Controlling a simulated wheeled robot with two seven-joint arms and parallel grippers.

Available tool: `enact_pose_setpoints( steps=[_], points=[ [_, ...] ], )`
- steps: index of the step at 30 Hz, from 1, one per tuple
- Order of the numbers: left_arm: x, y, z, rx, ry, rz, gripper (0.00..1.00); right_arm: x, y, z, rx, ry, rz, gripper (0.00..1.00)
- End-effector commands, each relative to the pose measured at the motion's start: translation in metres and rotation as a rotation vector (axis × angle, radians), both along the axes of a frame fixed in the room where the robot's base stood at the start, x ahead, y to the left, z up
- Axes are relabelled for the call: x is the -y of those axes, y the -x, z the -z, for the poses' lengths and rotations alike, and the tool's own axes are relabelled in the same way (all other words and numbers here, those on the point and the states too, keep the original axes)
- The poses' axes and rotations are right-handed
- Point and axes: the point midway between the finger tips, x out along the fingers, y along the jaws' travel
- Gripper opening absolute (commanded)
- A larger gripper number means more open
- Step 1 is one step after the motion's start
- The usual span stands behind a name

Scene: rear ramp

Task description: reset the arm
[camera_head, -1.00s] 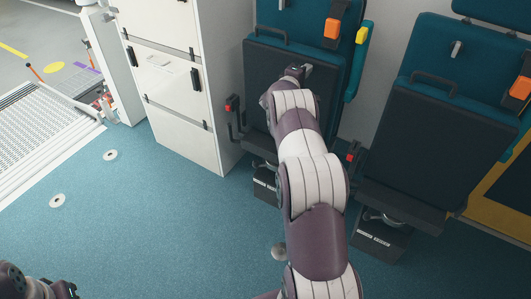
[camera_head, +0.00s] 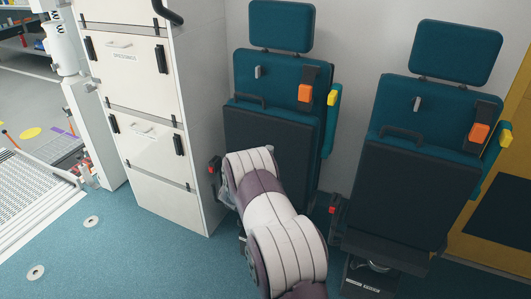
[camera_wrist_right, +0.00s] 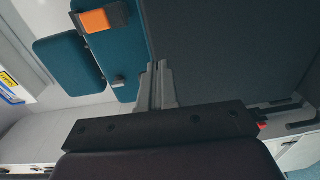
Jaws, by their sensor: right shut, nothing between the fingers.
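My right arm (camera_head: 283,235) reaches up from the bottom of the head view, in front of the left folded seat (camera_head: 265,140). Its far end bends over at the seat's lower part, and the gripper itself is mostly hidden there. In the right wrist view my right gripper (camera_wrist_right: 155,80) shows two grey fingers together, with nothing between them. Beyond the fingers are the seat's dark panel (camera_wrist_right: 225,50) and teal back (camera_wrist_right: 118,55). I cannot tell the gap between fingers and seat. My left gripper is not in view.
A second folded seat (camera_head: 410,190) stands to the right. A white drawer cabinet (camera_head: 150,125) stands to the left of the seats. A ramp (camera_head: 35,190) lies at the far left. Blue floor (camera_head: 130,260) is clear at the lower left.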

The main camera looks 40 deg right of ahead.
Motion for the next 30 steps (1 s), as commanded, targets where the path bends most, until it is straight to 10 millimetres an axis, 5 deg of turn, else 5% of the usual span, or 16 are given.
enact_pose_setpoints(
  steps=[11, 14, 17, 20, 24, 30],
  points=[
    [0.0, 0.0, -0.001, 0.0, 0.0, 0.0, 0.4, -0.008, 0.003, 0.002, 0.045, -0.024, 0.001, 0.0],
    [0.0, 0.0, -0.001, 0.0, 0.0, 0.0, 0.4, -0.018, -0.007, 0.03, 0.185, -0.23, -0.057, 0.0],
    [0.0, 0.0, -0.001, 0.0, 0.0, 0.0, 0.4, -0.069, -0.007, 0.091, 0.284, -0.689, -0.119, 0.0],
    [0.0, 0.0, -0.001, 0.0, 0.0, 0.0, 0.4, -0.16, 0.018, 0.111, 0.28, -1.171, -0.054, 0.0],
    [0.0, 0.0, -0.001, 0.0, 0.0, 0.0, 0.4, -0.257, 0.093, 0.1, 0.128, -1.512, 0.173, 0.0],
    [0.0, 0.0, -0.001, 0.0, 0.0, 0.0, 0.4, -0.324, 0.204, 0.062, -0.108, -1.585, 0.4, 0.0]
  ],
)
